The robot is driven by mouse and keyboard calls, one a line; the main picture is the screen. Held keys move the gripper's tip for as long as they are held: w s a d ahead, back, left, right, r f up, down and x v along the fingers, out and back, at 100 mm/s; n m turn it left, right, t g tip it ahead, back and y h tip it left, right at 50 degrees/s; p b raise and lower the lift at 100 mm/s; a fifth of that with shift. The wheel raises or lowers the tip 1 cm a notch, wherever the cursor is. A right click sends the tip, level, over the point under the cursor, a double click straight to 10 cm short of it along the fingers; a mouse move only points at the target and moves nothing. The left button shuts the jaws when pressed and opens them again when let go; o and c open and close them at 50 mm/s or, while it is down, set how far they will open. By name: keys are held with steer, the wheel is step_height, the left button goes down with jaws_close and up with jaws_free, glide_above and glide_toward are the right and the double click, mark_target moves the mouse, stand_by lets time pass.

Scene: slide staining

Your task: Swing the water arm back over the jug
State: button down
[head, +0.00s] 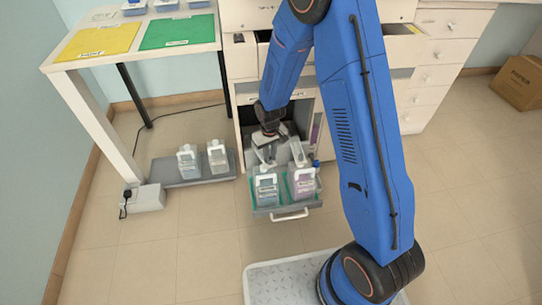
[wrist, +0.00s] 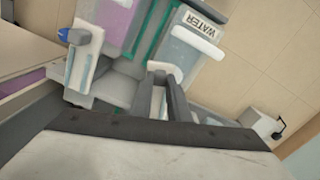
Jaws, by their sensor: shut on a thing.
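My gripper (head: 268,143) reaches down at the back of the pulled-out tray (head: 275,210). In the wrist view its dark fingers (wrist: 162,80) are closed around a pale upright piece (wrist: 158,103), which looks like part of the water arm. The water arm's white end (head: 265,158) shows just behind the left jug, partly hidden by my gripper. I cannot tell if it is over the opening. The water jug (head: 266,188) stands at the tray's left; its WATER label (wrist: 201,23) faces the wrist camera. A purple jug (head: 304,183) stands beside it, with a second white arm (head: 297,152) behind.
A blue knob (head: 316,163) sits right of the second arm. Two jugs (head: 187,161) (head: 217,155) stand on a low grey shelf (head: 180,176) to the left. Drawers (head: 440,55) flank the bay at right.

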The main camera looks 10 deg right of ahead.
steer(key=shift+s+a+m, duration=0.15)
steer(key=shift+a+m, duration=0.6)
steer(key=shift+m, duration=0.2)
steer(key=shift+s+a+m, duration=0.1)
steer(key=shift+a+m, duration=0.65)
steer(key=shift+m, duration=0.2)
steer(key=c, duration=1.7)
jaws_free()
steer(key=shift+r, duration=8.75)
